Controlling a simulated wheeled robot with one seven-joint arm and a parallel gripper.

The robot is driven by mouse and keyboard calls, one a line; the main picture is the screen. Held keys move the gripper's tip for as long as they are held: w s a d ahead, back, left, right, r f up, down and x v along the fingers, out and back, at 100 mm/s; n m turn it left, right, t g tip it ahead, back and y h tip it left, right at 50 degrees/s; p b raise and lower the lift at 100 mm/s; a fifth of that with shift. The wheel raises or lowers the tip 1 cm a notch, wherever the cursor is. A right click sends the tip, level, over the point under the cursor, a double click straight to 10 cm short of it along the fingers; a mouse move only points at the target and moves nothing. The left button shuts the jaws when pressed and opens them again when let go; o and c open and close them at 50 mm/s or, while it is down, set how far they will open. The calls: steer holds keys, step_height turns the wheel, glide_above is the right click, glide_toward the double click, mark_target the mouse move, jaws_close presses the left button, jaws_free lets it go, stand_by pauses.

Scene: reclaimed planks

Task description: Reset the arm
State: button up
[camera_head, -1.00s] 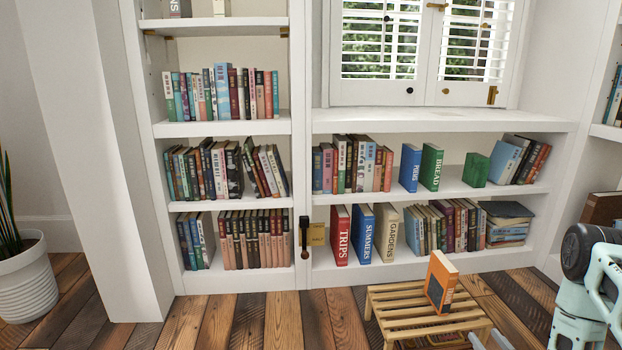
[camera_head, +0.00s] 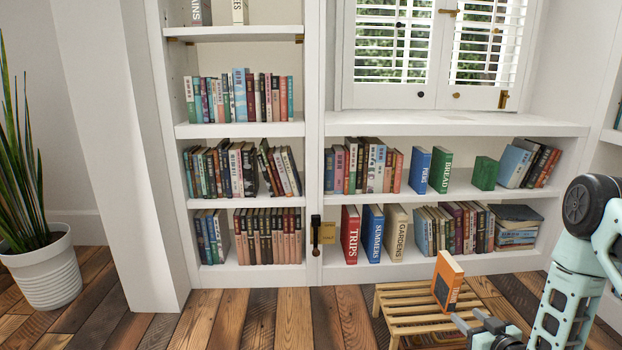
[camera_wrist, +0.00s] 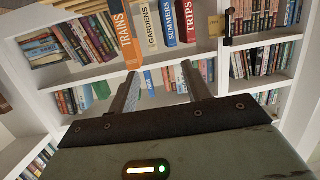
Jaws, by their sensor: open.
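My gripper (camera_head: 480,328) is at the lower right of the head view, in front of the slatted wooden stool. In the wrist view its two fingers (camera_wrist: 163,90) are spread apart, with nothing held between them. An orange book (camera_head: 447,282) stands upright on the stool (camera_head: 400,309), just beyond the gripper in the head view. In the wrist view the orange book (camera_wrist: 124,36) reads TRAINS and shows beyond the left finger. My light green arm comes in from the right edge of the head view.
A white bookshelf (camera_head: 445,125) full of books fills the back. TRIPS (camera_head: 351,235), SUMMERS (camera_head: 373,233) and GARDENS (camera_head: 394,233) stand on its low shelf. A potted plant (camera_head: 45,270) is at the left. The plank floor (camera_head: 250,320) left of the stool is clear.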

steer(key=w+a+r+n+g+y+p, duration=0.1)
steer(key=w+a+r+n+g+p, duration=0.2)
steer(key=a+r, duration=0.8)
steer(key=s+a+r+g+p, duration=0.2)
steer(key=s+a+r+g, duration=0.3)
steer(key=s+a+r, duration=0.4)
steer(key=s+a+r+n+g+h+p, duration=0.1)
steer(key=s+a+r+g, duration=0.1)
steer(key=s+r, duration=0.5)
steer(key=s+a+r+n+g+h+p, duration=0.1)
steer(key=s+a+r+g+p, duration=0.15)
steer(key=s, duration=0.85)
steer(key=s+a+r+n+g, duration=0.1)
steer(key=s+a+r+g, duration=0.2)
steer(key=s, duration=0.6)
step_height(320, 180, up, 39)
steer(key=p, duration=3.8)
steer(key=shift+s+d+h, duration=0.3)
steer(key=shift+s+d, duration=0.15)
